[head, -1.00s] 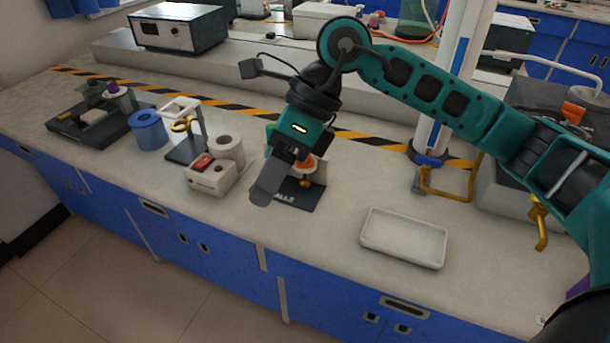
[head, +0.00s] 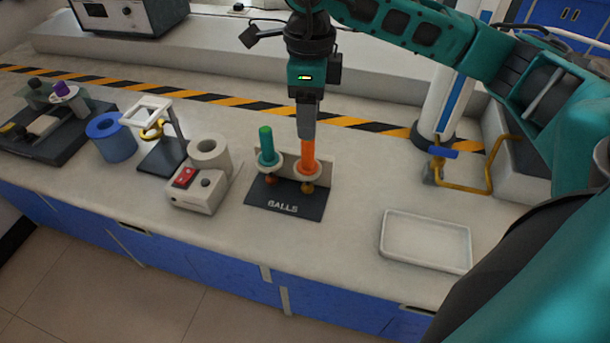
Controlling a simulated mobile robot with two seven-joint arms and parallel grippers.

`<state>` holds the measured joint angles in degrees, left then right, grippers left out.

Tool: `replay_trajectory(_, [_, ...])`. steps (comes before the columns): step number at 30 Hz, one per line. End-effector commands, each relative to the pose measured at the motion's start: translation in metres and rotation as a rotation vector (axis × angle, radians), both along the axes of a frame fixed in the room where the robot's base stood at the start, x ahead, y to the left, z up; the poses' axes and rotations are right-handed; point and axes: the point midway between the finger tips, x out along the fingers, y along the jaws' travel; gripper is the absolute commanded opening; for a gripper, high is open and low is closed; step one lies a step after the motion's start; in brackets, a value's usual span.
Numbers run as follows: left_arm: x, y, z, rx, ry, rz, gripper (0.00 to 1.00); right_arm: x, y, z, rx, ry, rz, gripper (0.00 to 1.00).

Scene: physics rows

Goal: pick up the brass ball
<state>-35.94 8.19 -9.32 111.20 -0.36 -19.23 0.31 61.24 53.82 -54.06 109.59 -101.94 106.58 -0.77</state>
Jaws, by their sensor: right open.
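A dark rack marked BALLS (head: 284,206) stands mid-bench with two upright handles, a green one (head: 266,147) at left and an orange one (head: 308,155) at right, each through a pale ring-shaped holder. A small brass-brown ball (head: 308,187) shows under the orange handle, and a similar brownish ball (head: 271,180) under the green one. I cannot tell by colour which is the brass ball. My right gripper (head: 306,132) points down directly over the orange handle, its fingers at the handle's top; it is open. Whether the fingers straddle the handle is hidden. My left gripper is out of view.
An empty white tray (head: 424,262) lies to the right. Left of the rack are a small grey device with a red switch (head: 196,192), a stand with a brass ring (head: 153,131) and a blue cup (head: 112,140). A gold tap pipe (head: 491,165) is at the right.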

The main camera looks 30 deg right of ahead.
Motion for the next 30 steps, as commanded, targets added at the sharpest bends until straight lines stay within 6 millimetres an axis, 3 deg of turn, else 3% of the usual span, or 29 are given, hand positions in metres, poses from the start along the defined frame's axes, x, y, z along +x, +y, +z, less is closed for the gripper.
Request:
replay_trajectory(3, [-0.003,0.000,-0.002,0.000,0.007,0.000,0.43,0.000,0.000,-0.020,0.001,0.002,-0.001,0.56])
replay_trajectory(11, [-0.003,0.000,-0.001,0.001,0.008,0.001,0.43,0.000,0.000,-0.041,0.000,0.001,-0.001,0.56])
replay_trajectory(19, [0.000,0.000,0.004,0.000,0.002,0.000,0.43,0.002,-0.001,-0.080,0.001,0.002,-0.001,0.56])
replay_trajectory(28, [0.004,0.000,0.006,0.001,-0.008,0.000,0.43,0.003,-0.001,-0.086,0.002,-0.001,0.001,0.56])
replay_trajectory(30, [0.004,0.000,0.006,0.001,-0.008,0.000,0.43,0.003,-0.001,-0.086,0.002,-0.001,0.001,0.50])
